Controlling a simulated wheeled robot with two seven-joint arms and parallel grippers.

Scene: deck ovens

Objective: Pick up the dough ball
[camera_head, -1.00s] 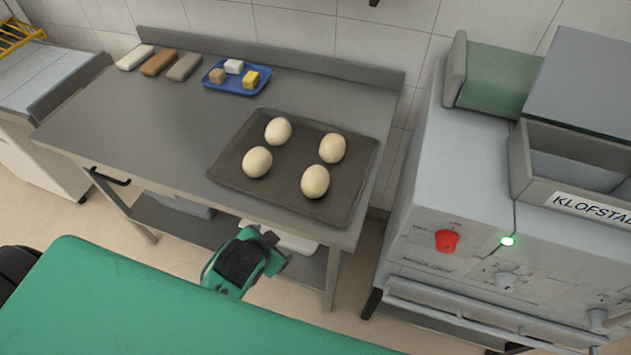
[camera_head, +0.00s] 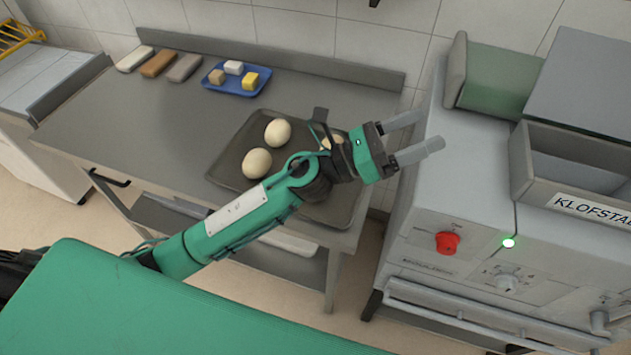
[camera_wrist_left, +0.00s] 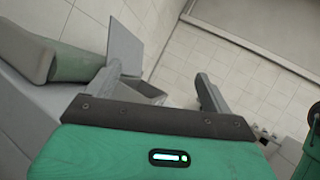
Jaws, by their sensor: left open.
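Pale round dough balls lie on a dark baking tray (camera_head: 228,167) on the steel table. Two show clearly in the head view: one at the back left (camera_head: 278,132) and one at the front left (camera_head: 257,163). A third dough ball (camera_head: 331,142) shows only in part behind my arm; the front right of the tray is covered by the arm. My left gripper (camera_head: 427,132) is open and empty, stretched past the tray's right side toward the oven, with its fingers pointing right. In the left wrist view its two fingers (camera_wrist_left: 162,86) stand apart with nothing between them. My right gripper is not in view.
A blue tray (camera_head: 235,90) with small blocks and several bar-shaped pieces (camera_head: 158,62) lie at the back of the table. The oven (camera_head: 450,190), with a red knob (camera_head: 447,242), stands close on the right. The table's left part is clear.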

